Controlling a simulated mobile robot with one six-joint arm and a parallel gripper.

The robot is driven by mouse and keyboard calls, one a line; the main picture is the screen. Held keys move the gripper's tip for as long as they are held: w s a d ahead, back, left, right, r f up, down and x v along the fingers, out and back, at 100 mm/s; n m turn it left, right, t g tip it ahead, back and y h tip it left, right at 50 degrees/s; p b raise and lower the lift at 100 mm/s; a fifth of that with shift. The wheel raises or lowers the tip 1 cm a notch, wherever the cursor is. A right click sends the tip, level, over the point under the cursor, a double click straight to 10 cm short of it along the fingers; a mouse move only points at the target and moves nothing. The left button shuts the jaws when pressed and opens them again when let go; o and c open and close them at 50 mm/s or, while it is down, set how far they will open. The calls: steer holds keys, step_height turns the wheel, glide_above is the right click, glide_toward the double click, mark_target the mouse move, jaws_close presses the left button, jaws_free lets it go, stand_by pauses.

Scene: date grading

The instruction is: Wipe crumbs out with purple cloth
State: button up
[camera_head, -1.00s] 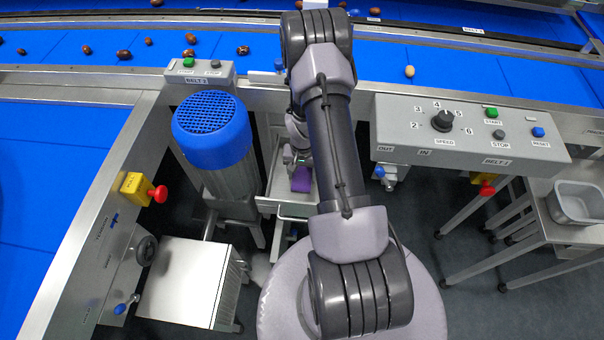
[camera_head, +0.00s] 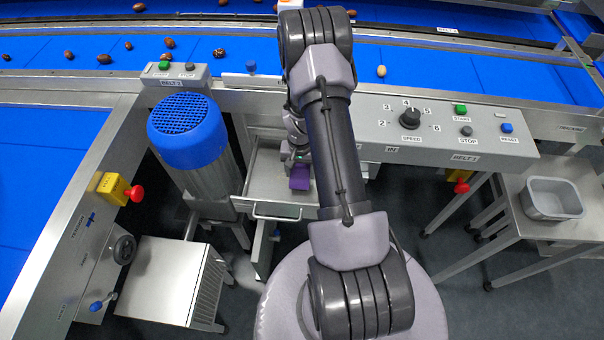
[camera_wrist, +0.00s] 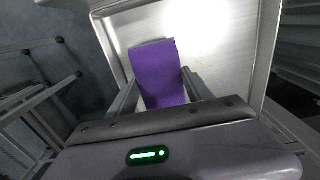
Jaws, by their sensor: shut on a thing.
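A purple cloth (camera_wrist: 158,75) is held between the two fingers of my gripper (camera_wrist: 160,92), which is shut on it. The cloth also shows in the head view (camera_head: 300,178), partly hidden by my arm. It is over an open metal drawer or tray (camera_head: 262,180) below the belt. In the wrist view the metal tray (camera_wrist: 112,42) has a bright floor with small yellowish crumbs (camera_wrist: 205,40) to the right of the cloth. I cannot tell whether the cloth touches the floor.
A blue-capped motor (camera_head: 190,135) stands left of the drawer. A control panel (camera_head: 440,130) is to the right, above a table with a grey metal tub (camera_head: 553,199). A metal cabinet (camera_head: 155,280) stands at lower left. Dates (camera_head: 170,43) lie on the blue belt.

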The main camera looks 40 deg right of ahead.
mark_target(300, 173)
steer(key=shift+r+p, duration=1.5)
steer(key=shift+r, duration=1.25)
